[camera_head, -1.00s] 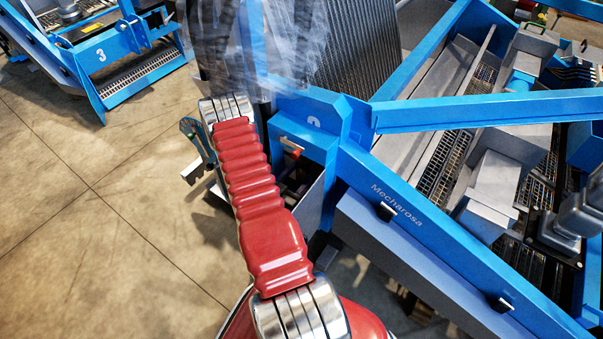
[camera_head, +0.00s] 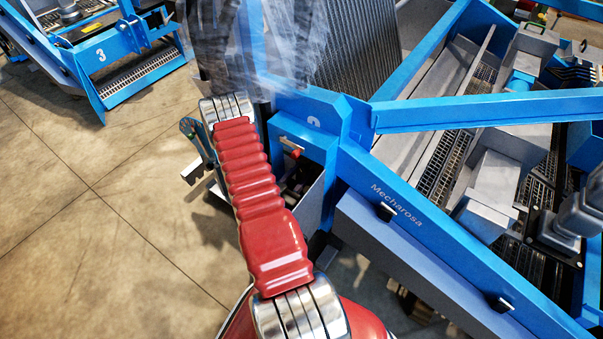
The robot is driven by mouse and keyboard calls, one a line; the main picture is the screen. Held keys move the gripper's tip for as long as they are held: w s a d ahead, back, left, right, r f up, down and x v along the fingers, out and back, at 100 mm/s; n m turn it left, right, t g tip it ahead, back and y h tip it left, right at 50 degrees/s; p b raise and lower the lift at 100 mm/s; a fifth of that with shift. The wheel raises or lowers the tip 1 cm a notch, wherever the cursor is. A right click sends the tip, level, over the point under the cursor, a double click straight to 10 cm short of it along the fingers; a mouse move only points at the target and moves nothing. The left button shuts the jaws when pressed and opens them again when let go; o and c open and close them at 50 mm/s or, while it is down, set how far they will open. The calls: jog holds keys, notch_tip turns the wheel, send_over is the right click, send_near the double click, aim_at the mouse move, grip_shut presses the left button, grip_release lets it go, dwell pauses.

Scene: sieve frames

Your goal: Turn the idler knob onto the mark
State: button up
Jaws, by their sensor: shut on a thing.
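My red ribbed arm reaches from the bottom middle up to a silver joint on the left side of the blue machine. My gripper does not show; the arm hides the space beyond and below that joint. A small red-tipped part (camera_head: 296,153) sticks out of the blue frame (camera_head: 320,143) just right of my arm. I cannot tell whether it is the idler knob. No mark for the knob can be made out. Grey and teal bracket-like parts (camera_head: 197,148) show just left of my arm, partly covered by it.
Blue beams (camera_head: 480,110) of the machine fill the right side, with grey chutes and grating between them. A translucent, streaky sheet (camera_head: 290,45) hangs above the joint. Another blue machine marked 3 (camera_head: 125,65) stands at the upper left. The concrete floor (camera_head: 90,230) at left is clear.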

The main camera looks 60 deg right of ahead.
dwell(0.3)
jog(key=o, duration=1.1)
jog(key=shift+c, duration=0.2)
jog(key=w+a, duration=0.2)
jog(key=a, duration=1.1)
jog(key=shift+w+a, duration=0.15)
jog(key=shift+a, duration=0.2)
